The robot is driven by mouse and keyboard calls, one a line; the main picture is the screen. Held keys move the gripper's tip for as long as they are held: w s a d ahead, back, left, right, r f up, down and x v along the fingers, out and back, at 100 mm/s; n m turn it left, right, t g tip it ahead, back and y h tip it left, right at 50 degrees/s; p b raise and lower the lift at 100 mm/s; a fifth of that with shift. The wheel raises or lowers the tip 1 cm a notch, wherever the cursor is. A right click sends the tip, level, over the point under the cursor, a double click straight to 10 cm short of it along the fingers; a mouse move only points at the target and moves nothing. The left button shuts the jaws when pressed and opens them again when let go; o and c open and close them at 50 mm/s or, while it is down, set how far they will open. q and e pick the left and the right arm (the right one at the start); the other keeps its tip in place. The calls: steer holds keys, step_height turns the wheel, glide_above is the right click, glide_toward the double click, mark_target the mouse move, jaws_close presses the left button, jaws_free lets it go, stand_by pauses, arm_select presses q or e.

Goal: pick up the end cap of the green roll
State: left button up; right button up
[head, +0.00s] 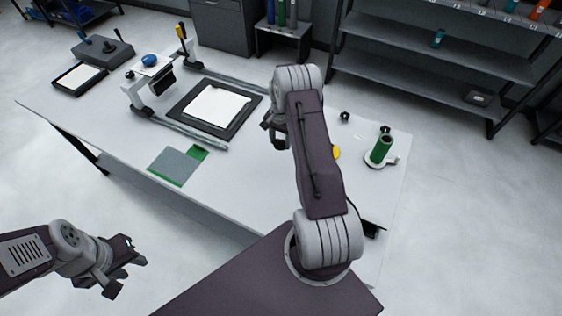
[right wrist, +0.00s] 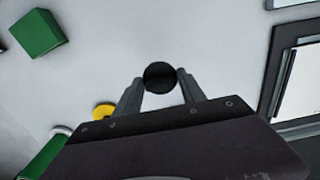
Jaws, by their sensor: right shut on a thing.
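The green roll (head: 381,150) stands upright on a white holder near the table's right end in the head view. My right gripper (head: 270,132) is partly hidden by its own arm there. In the right wrist view its two fingertips (right wrist: 160,82) are shut on a round black cap (right wrist: 160,75), which sits between them. The held cap is hidden in the head view. My left gripper (head: 128,267) is open and empty, off the table's front edge.
A yellow round piece (head: 336,152) lies near the roll, partly behind my right arm. A green block (right wrist: 38,33) shows in the right wrist view. A black tray with white sheet (head: 181,114), a grey-green sheet (head: 178,166) and a white device (head: 138,96) occupy the table's left part.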

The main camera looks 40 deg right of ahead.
steer(key=shift+w+d+r+b, duration=0.25)
steer(key=shift+w+d+r, duration=0.25)
steer(key=shift+w, duration=0.2)
steer(key=shift+w+d+r+b, duration=0.25)
steer(key=shift+w+d+r, duration=0.25)
steer(key=shift+w, duration=0.2)
steer(key=shift+w+d+r+b, duration=0.25)
steer(key=shift+w+d+r, duration=0.25)
steer(key=shift+w, duration=0.2)
